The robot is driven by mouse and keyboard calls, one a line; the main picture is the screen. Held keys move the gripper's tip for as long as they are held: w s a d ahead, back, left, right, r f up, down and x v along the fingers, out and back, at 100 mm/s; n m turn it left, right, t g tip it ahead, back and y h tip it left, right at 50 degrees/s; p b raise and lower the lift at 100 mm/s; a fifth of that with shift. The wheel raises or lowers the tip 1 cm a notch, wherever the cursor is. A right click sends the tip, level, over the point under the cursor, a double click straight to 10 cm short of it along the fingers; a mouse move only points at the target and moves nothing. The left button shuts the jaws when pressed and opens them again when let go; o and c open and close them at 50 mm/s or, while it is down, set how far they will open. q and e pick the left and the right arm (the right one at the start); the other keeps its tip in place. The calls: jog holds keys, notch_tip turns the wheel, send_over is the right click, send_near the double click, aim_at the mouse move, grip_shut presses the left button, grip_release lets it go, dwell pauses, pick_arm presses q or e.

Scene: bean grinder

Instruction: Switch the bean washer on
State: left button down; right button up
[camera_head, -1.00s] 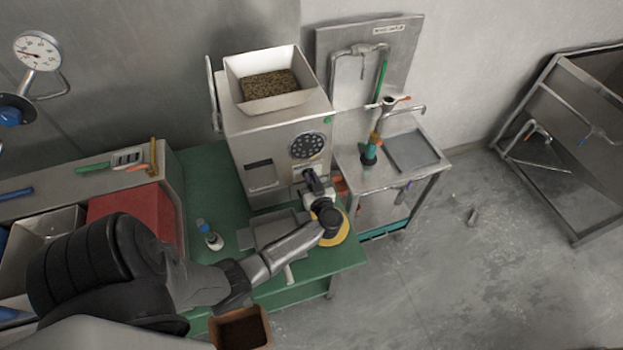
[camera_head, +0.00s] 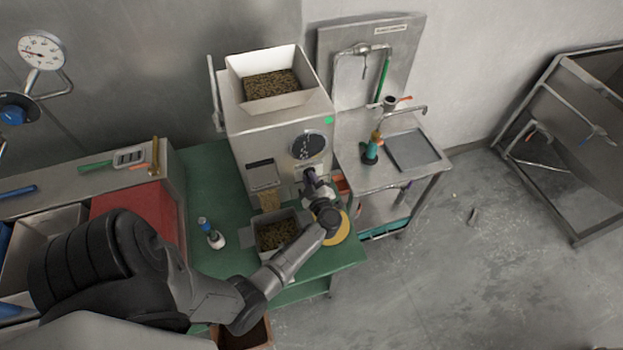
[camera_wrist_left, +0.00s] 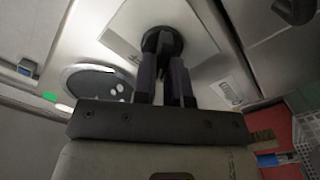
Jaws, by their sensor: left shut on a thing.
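The bean machine (camera_head: 285,125) is a pale metal box with an open hopper (camera_head: 262,62) of beans on top. Its front has a round dark window (camera_head: 307,146), which also shows in the left wrist view (camera_wrist_left: 92,82). My left gripper (camera_head: 311,180) is at the front's lower right. In the left wrist view its fingers (camera_wrist_left: 166,76) are shut on a round black knob (camera_wrist_left: 162,40) on a pale plate. In the head view the gripper mostly hides the knob. Beans (camera_head: 269,201) come out of the front chute into a metal tray (camera_head: 258,251) below. My right gripper is out of view.
The machine stands on a green table (camera_head: 205,170) with a small white bottle (camera_head: 215,240) on it. A metal sink stand (camera_head: 370,172) is close on the right. A red box (camera_head: 125,207) and a gauge (camera_head: 42,50) are at left. The floor at right is mostly clear.

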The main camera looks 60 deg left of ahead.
pick_arm(q)
jog(key=shift+s+n, duration=0.1)
jog(key=shift+n, duration=1.1)
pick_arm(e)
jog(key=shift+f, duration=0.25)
pick_arm(q)
jog(key=shift+n, duration=0.3)
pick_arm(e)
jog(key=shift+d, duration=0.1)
pick_arm(q)
jog(key=c, duration=1.2)
grip_release()
jog(key=shift+o, duration=0.2)
jog(key=shift+d, duration=0.1)
